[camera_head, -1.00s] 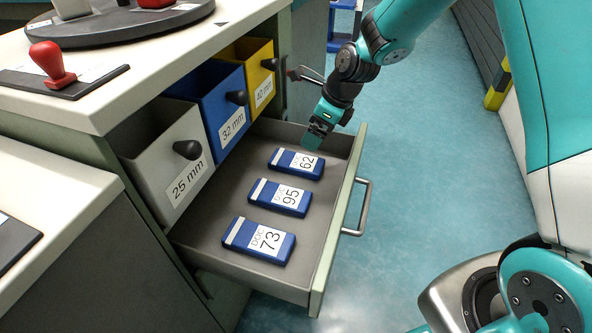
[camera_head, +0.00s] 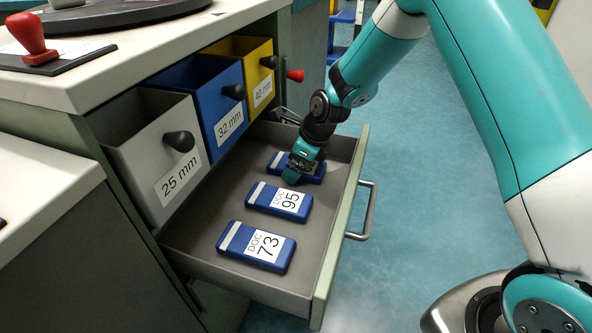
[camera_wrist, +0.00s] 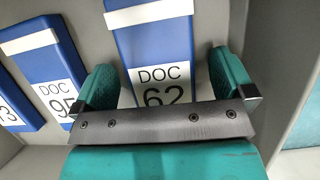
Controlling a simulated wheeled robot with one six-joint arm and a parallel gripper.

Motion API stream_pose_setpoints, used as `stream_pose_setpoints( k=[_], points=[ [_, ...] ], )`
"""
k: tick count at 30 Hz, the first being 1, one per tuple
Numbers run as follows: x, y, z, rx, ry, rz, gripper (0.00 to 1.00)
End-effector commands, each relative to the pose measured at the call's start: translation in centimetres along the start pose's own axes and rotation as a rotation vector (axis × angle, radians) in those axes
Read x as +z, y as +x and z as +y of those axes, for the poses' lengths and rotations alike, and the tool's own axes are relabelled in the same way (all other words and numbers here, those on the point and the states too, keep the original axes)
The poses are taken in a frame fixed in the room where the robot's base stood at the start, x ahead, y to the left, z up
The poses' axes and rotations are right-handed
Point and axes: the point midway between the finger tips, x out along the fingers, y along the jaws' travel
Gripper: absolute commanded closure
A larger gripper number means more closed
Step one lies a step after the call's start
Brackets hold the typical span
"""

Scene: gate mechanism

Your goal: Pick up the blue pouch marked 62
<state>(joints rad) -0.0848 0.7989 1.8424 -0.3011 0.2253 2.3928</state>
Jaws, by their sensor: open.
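The blue pouch marked 62 (camera_head: 311,168) lies flat in the open grey drawer, at its far end. In the head view my gripper (camera_head: 293,172) is over it and hides its label. In the wrist view the pouch (camera_wrist: 152,44) lies between my two spread green fingers (camera_wrist: 160,86), with "DOC 62" readable and the lower edge of its label hidden by the gripper's bar. My gripper is open and holds nothing. I cannot tell how far the fingertips are above the drawer floor.
Pouches marked 95 (camera_head: 278,200) and 73 (camera_head: 255,245) lie nearer in the same drawer (camera_head: 200,228). White (camera_head: 160,160), blue (camera_head: 215,105) and yellow (camera_head: 258,75) bins line its left side. The drawer's front panel (camera_head: 340,230) and handle stand close on the right.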

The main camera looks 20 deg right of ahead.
Motion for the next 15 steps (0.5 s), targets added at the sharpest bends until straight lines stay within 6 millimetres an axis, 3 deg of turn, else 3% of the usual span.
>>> stream_pose_setpoints(
  k=[2, 9, 15],
  points=[
    [0.02, -0.08, -0.01, 0.000, 0.000, 0.000, 0.00],
    [-0.01, -0.10, -0.01, 0.000, 0.000, 0.000, 0.55],
    [-0.01, -0.12, -0.03, 0.000, 0.000, 0.000, 0.56]
  ],
)
